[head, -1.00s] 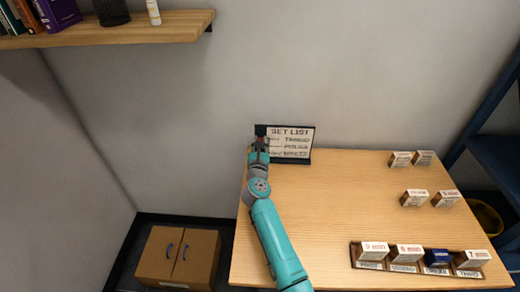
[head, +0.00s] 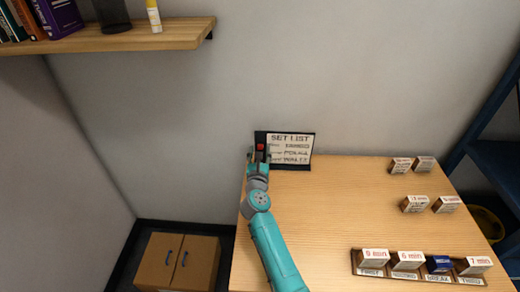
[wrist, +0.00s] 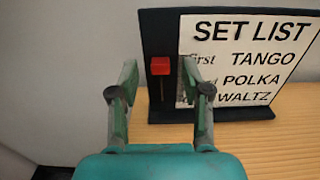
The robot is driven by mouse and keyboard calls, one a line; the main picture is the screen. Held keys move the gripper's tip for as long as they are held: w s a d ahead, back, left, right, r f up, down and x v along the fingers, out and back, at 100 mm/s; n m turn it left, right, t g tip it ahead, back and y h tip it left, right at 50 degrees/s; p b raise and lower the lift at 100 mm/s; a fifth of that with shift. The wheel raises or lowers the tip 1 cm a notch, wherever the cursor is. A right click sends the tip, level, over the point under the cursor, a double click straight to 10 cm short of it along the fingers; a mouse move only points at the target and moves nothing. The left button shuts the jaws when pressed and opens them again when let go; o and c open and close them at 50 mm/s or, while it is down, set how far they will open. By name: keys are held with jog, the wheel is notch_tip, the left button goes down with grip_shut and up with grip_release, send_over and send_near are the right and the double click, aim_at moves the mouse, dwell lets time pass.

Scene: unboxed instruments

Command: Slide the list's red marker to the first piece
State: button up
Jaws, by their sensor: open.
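The set list board (head: 291,139) stands upright at the back left of the table. In the wrist view, the set list board (wrist: 250,30) reads SET LIST, with TANGO, POLKA and WALTZ in rows from top to bottom. The red marker (wrist: 160,66) sits on a dark strip left of the words, at about the height of the TANGO row. It also shows in the head view (head: 261,147). My gripper (wrist: 160,80) is open, its fingers on either side of the marker in the picture. I cannot tell whether they touch it.
A wooden rack (head: 354,265) with labelled blocks lies at the front right. Several small boxes (head: 401,165) stand on the right of the table. The middle of the table is clear. A wall shelf (head: 150,38) hangs at upper left.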

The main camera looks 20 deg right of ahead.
jog(key=v, duration=0.9)
jog(key=shift+s, duration=0.3)
